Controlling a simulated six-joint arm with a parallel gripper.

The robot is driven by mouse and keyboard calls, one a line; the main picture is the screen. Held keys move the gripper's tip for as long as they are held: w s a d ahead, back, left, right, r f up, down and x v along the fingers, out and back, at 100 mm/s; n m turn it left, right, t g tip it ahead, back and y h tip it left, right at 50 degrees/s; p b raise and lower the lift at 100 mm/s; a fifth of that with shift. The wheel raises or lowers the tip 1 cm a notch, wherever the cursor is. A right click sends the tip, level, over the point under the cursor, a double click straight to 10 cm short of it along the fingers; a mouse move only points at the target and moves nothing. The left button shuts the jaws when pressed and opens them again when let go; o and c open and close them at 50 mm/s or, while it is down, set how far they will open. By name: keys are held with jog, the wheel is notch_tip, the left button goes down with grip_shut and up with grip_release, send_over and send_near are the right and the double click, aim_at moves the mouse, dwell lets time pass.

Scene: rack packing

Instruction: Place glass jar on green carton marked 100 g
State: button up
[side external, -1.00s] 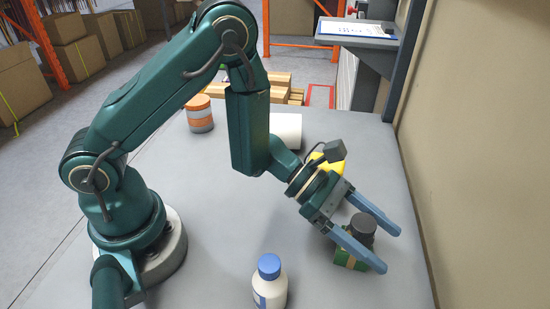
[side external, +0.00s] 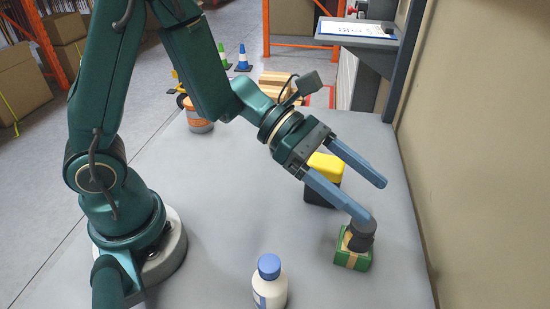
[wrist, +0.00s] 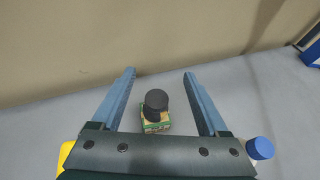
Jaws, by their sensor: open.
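The glass jar (side external: 360,243) looks dark, with a grey lid, and stands upright on top of the green carton (side external: 352,260). The carton has a tan band; its mark cannot be read. In the wrist view the jar (wrist: 155,102) sits on the carton (wrist: 154,128), framed between my two fingers with gaps on both sides. My gripper (side external: 377,203) is open and empty, raised up and back from the jar. In the side view the nearer fingertip overlaps the jar's lid; the wrist view shows them apart.
A white bottle with a blue cap (side external: 269,285) stands at the table's front. A yellow-and-black block (side external: 327,167) is behind my gripper. An orange-banded container (side external: 200,123) stands at the far left. The wall (side external: 470,150) runs along the right. The table's middle is clear.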

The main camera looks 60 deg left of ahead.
jog(key=shift+s+r, duration=0.15)
jog(key=shift+r, duration=0.4)
jog(key=s+r+m+g+y, duration=0.3)
jog(key=s+m+g, duration=0.1)
jog(key=s+m, duration=0.75)
jog(key=a+m+t+y, duration=0.4)
jog(key=a+m+y, duration=0.5)
jog(key=a, duration=0.6)
jog(key=shift+s+f+m+t, duration=0.3)
jog(key=shift+s+f+m, duration=0.05)
jog(key=shift+m, duration=0.6)
